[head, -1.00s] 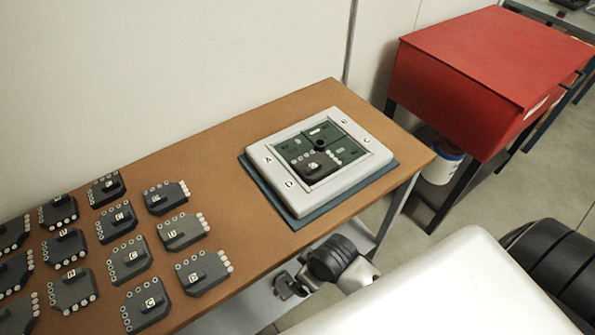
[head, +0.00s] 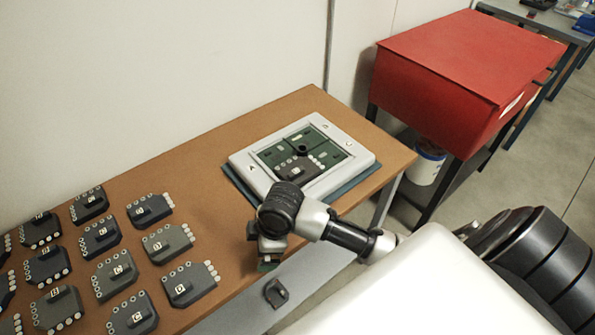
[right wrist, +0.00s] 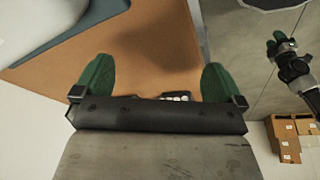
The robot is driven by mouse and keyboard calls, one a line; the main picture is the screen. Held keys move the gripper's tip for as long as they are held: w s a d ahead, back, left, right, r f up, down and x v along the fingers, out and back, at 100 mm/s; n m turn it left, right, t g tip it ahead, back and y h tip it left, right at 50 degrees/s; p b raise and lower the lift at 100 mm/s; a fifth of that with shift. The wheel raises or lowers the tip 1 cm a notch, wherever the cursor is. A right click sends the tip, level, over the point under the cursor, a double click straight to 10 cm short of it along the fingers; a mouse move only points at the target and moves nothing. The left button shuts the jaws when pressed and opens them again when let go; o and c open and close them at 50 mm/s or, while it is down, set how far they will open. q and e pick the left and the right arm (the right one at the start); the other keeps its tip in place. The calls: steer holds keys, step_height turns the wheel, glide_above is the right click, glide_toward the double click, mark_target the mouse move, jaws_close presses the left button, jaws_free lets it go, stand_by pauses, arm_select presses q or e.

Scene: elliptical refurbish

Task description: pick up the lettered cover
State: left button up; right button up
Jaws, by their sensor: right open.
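Several dark lettered covers with rows of pale round studs lie in rows on the brown bench (head: 215,200). The nearest to my gripper is a cover (head: 190,284) close to the front edge; another cover (head: 133,315) lies left of it. My right gripper (head: 268,266) hangs by the bench's front edge, right of these covers. In the right wrist view its green fingers (right wrist: 158,80) are wide apart with nothing between them; a row of pale studs (right wrist: 175,97) shows partly behind the gripper body. My left gripper (right wrist: 280,42) appears small there; its jaws are unclear.
A white lettered frame (head: 350,178) stands on a blue-grey base at the right, holding green panels and one dark cover (head: 297,170). A red cabinet (head: 465,65) and white bucket (head: 427,163) stand beyond.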

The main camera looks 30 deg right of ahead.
steer(key=w+d+r+n, duration=0.1)
steer(key=w+d, duration=0.1)
steer(key=w+d+r+n+h, duration=0.1)
steer(key=w, duration=0.1)
steer(key=w+d+r+n+g, duration=0.1)
steer(key=w+d+r, duration=0.1)
steer(key=w, duration=0.1)
steer(key=shift+d+r+n+h, duration=0.1)
steer(key=shift+d+n+h, duration=0.2)
steer(key=shift+n, duration=0.1)
steer(key=w+d+r+n+g+h, duration=0.15)
steer(key=w+d+r, duration=0.35)
steer(key=d+r, duration=0.5)
glide_above(296, 164)
steer(key=s+a, duration=0.1)
steer(key=s, duration=0.1)
steer(key=shift+n+y, duration=0.25)
steer(key=shift+n, duration=0.1)
step_height(296, 164, down, 6)
steer(key=shift+w+r, duration=0.1)
steer(key=shift+r, duration=0.05)
step_height(296, 164, down, 4)
steer(key=shift+w+a+f+p, duration=0.1)
steer(key=shift+p, duration=0.55)
steer(key=shift+f, duration=0.6)
steer(key=c, duration=0.6)
